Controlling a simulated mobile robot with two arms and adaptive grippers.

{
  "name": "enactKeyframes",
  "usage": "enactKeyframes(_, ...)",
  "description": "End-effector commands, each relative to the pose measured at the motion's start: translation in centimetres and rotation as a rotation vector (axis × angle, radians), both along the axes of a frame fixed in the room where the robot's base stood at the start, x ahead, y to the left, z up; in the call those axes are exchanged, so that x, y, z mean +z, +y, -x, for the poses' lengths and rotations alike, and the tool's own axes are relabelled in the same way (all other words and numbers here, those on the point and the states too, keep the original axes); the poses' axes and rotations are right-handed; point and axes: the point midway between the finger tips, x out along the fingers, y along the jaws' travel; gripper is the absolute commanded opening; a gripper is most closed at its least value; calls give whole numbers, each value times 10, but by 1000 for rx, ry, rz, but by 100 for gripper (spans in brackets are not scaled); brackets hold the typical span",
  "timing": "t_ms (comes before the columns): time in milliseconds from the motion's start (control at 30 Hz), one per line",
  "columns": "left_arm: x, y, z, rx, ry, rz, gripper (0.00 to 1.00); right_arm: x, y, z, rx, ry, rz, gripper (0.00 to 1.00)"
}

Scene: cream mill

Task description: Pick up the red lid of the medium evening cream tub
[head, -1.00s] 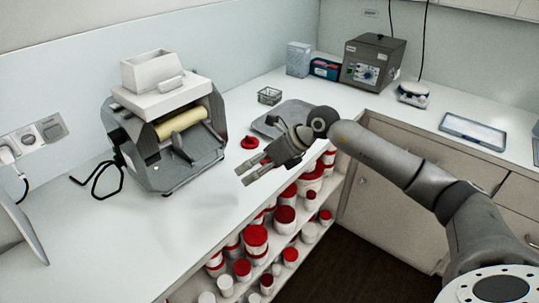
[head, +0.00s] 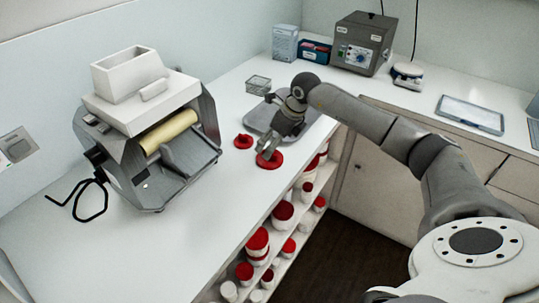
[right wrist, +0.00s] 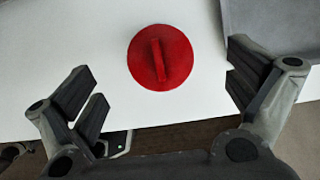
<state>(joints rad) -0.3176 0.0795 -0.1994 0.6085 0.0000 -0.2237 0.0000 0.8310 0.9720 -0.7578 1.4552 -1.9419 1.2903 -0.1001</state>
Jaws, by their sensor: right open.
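Two red lids lie on the white counter: a smaller one (head: 243,142) and a larger one (head: 270,161) closer to the front edge. No label shows which tub either belongs to. My right gripper (head: 264,150) points down at the larger lid, with its fingers open and empty. In the right wrist view a round red lid (right wrist: 174,76) with a raised bar grip lies flat between the spread fingers, apart from both. My left gripper is not in view.
A grey tray (head: 258,122) lies just behind the gripper, with a wire basket (head: 258,84) beyond it. A roller mill (head: 150,130) stands to the left. Red-lidded tubs (head: 257,242) fill the shelves under the counter. The counter's front middle is clear.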

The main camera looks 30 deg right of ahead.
Motion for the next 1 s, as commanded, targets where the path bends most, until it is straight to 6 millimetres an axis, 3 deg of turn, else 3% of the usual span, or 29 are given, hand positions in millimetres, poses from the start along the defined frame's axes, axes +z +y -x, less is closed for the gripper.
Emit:
enactKeyframes(133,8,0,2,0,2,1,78,-10,3,-1,1,3,-1,100)
enactKeyframes(433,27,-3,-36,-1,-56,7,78,-47,9,-8,0,0,-2,100)
enactKeyframes(767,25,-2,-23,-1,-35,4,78,-54,9,-10,0,-1,0,100)
enactKeyframes(1000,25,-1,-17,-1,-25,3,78,-53,9,-10,0,-1,-2,69)
